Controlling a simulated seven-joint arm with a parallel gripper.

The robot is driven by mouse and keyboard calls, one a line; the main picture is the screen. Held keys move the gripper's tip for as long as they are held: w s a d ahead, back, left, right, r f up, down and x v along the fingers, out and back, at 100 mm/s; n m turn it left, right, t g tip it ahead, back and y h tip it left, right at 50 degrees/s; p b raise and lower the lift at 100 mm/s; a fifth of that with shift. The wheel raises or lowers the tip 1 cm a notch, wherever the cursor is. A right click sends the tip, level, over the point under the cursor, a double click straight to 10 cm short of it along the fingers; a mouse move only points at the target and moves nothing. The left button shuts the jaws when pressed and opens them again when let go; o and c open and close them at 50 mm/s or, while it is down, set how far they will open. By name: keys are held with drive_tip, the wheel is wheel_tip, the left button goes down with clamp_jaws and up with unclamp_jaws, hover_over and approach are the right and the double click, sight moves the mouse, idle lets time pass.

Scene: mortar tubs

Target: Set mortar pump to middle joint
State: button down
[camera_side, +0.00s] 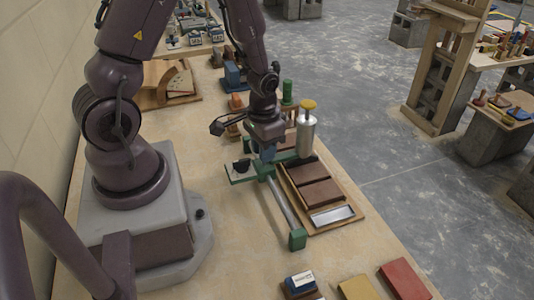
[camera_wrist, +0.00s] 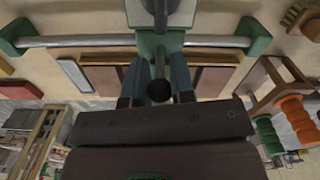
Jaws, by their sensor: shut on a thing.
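In the wrist view the carriage (camera_wrist: 160,43) sits a little right of the rail's (camera_wrist: 85,41) middle. My gripper (camera_side: 267,155) is lowered onto the carriage. In the wrist view my gripper (camera_wrist: 158,80) has its blue-grey fingers on either side of the pump's part with a dark round knob; the exact contact is hidden. Beside the rail lie red-brown bricks (camera_side: 322,193) in a wooden tray (camera_side: 345,222); the joint under the carriage is hidden.
A silver plate (camera_side: 332,214) lies at the tray's near end. Yellow (camera_side: 358,288) and red (camera_side: 404,279) blocks lie at the near table edge. A post with green rings (camera_side: 287,94) stands behind the pump.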

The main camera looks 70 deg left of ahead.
drive_tip(key=c, duration=1)
unclamp_jaws()
drive_tip(key=shift+r, duration=0.1)
wheel_tip(320, 180, up, 13)
drive_tip(key=shift+f, duration=0.1)
drive_tip(key=s+d+r+t, duration=0.2)
drive_tip(key=r, duration=0.2)
drive_tip(key=s+d+r+m+t, duration=0.1)
drive_tip(key=s+d+r, duration=0.1)
drive_tip(key=r, duration=0.3)
drive_tip(key=s+d+r+m+t, duration=0.1)
drive_tip(key=s+d+r+t, duration=0.1)
drive_tip(key=s+d+r, duration=0.1)
drive_tip(key=shift+s+d+r+t, duration=0.1)
drive_tip(key=shift+d+r+t, duration=0.2)
drive_tip(key=shift+d+r, duration=0.55)
